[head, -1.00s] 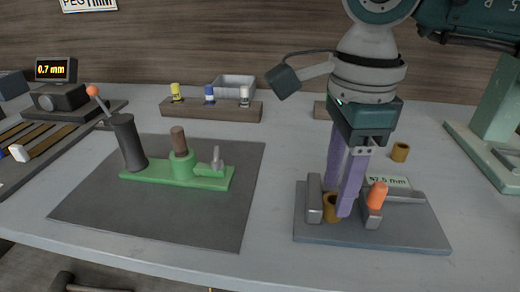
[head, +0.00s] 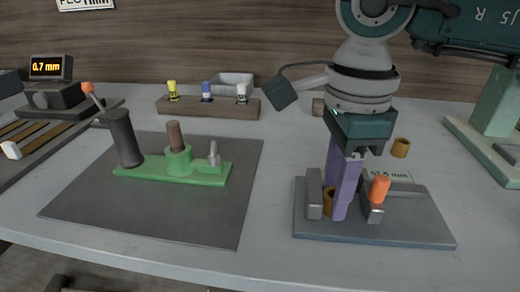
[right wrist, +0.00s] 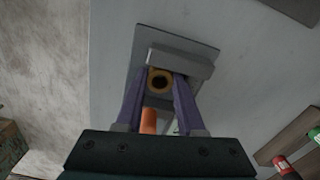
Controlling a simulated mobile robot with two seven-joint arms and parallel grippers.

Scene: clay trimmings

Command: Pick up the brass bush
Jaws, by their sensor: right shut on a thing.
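A brass bush (head: 327,203) stands at the grey gauge plate (head: 410,228), beside the upright grey block (head: 314,194). In the right wrist view the bush is a brass ring (right wrist: 160,80) with a dark bore, between my fingertips. My right gripper (head: 339,212) points down with its purple fingers shut on this bush. The fingers hide part of it in the head view, and I cannot tell whether it is clear of the plate. My left gripper is not in view.
The plate carries an orange-knobbed part (head: 379,190) and a mm label (head: 390,177), close right of my fingers. A green lever fixture (head: 205,178) stands on a dark mat (head: 190,218) to the left. A wooden rack (head: 210,108) and grey bin (head: 233,85) are behind.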

